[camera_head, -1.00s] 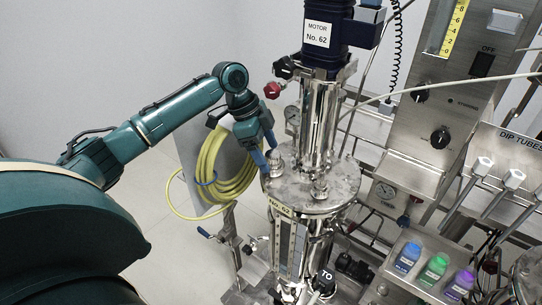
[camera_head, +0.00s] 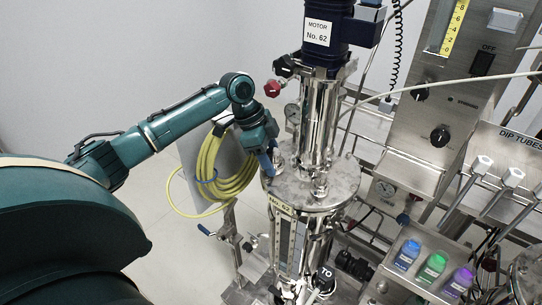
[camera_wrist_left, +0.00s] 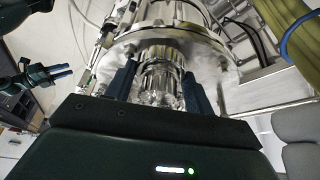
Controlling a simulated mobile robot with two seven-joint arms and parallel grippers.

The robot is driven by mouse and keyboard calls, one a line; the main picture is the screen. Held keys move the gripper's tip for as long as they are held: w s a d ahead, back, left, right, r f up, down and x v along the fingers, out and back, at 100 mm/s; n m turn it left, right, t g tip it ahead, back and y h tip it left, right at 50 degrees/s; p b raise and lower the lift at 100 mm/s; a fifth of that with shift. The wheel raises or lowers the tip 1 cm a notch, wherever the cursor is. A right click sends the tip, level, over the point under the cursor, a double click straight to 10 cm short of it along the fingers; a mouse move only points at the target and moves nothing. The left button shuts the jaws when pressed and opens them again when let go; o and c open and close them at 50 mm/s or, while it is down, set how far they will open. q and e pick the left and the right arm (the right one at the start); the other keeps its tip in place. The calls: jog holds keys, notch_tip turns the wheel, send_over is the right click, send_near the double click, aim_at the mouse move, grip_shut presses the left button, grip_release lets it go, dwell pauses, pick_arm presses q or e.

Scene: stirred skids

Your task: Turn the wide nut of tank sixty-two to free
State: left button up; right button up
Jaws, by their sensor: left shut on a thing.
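Tank sixty-two (camera_head: 310,190) is the steel vessel with a round lid, a "No. 62" plate and a motor labelled No. 62 above it. My left gripper (camera_head: 269,164) is at the left edge of the lid in the head view. In the left wrist view, the left gripper (camera_wrist_left: 160,82) has its blue fingers on both sides of a ribbed metal nut (camera_wrist_left: 160,72), shut on it. In the head view the gripper mostly hides this nut. What looks like my right gripper (camera_wrist_left: 58,73) shows at the far left of the wrist view, away from the tank; its jaw gap is unclear.
A yellow hose coil (camera_head: 222,165) hangs just left of the left gripper. A red knob (camera_head: 272,88) and a gauge are above it. Blue, green and purple bottles (camera_head: 433,267) stand at lower right, beside dip tubes (camera_head: 483,165).

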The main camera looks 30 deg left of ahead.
pick_arm(q)
jog(key=shift+c, duration=1)
jog(key=shift+n, duration=0.3)
jog(key=n, duration=0.2)
jog(key=n+t+y, duration=0.1)
jog(key=n, duration=0.1)
jog(key=shift+s+d+t, duration=0.1)
jog(key=shift+t, duration=0.2)
jog(key=n+y, duration=0.1)
jog(key=n, duration=0.2)
jog(key=n+t+y, duration=0.1)
jog(key=n, duration=0.2)
jog(key=shift+d+n, duration=0.15)
jog(key=shift+n, duration=0.15)
jog(key=n+y, duration=0.2)
jog(key=n, duration=0.3)
jog(key=shift+d, duration=0.15)
jog(key=n+y, duration=0.1)
jog(key=n, duration=0.2)
jog(key=n+y, duration=0.1)
jog(key=n, duration=0.1)
jog(key=shift+n+g, duration=0.4)
